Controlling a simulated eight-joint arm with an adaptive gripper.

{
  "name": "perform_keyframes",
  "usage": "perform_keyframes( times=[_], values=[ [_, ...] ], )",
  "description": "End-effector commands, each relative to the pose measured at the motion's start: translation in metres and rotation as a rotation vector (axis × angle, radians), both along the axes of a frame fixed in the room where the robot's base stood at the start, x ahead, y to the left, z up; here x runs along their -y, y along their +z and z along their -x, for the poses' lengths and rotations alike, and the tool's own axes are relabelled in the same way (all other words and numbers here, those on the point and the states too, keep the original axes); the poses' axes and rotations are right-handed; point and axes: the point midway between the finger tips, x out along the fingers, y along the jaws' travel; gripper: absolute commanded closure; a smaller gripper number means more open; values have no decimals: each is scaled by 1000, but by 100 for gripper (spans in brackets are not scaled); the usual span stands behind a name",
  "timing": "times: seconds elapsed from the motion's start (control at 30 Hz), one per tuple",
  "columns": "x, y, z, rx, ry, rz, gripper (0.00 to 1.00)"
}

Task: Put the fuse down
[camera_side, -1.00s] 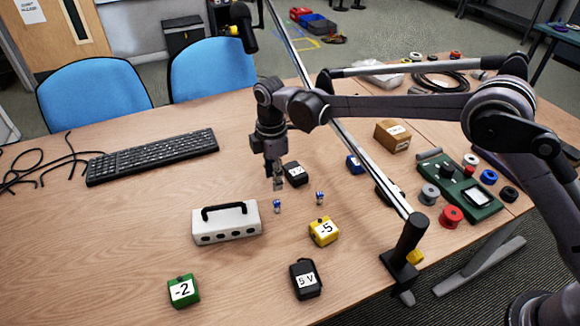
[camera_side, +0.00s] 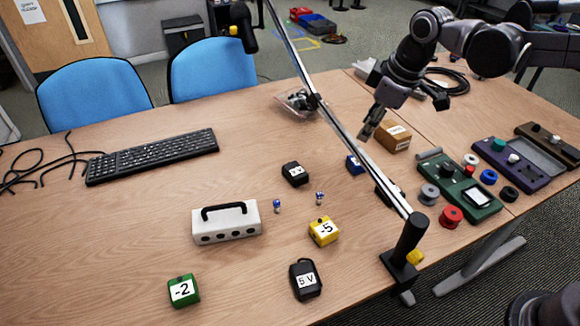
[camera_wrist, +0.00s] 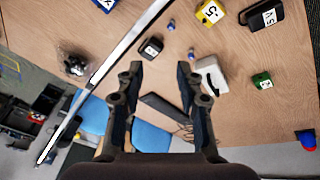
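Two small fuses stand on the table: a blue one (camera_side: 277,206) beside the white box and a blue-and-white one (camera_side: 320,198) just above the yellow block. They also show in the wrist view, one near the top middle (camera_wrist: 171,27) and one lower right (camera_wrist: 191,52). My gripper (camera_side: 405,118) is raised at the upper right in the side view, well away from both fuses. In the wrist view my gripper (camera_wrist: 159,70) has its two fingers spread apart with nothing between them.
A white handled box (camera_side: 226,230), a yellow "-5" block (camera_side: 324,231), a green "-2" block (camera_side: 183,291), a black "5 V" block (camera_side: 306,279) and another black block (camera_side: 295,173) surround the fuses. A metal rail (camera_side: 350,138) crosses diagonally. The table's left front is clear.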

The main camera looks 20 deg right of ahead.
Motion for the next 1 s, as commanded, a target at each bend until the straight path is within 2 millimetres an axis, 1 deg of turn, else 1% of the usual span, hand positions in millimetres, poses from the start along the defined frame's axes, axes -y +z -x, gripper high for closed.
perform_keyframes(
  times=[0.03,0.1,0.27,0.4,0.53,0.6,0.73,1.0],
  values=[
    [13,3,15,18,-57,-18,63],
    [27,6,32,45,-133,-42,63],
    [55,5,72,110,-304,-105,63],
    [77,-5,106,166,-451,-164,63],
    [91,-18,132,211,-568,-214,63],
    [96,-24,142,231,-616,-237,63],
    [102,-33,153,255,-673,-265,63],
    [104,-36,157,265,-695,-277,63]
  ],
)
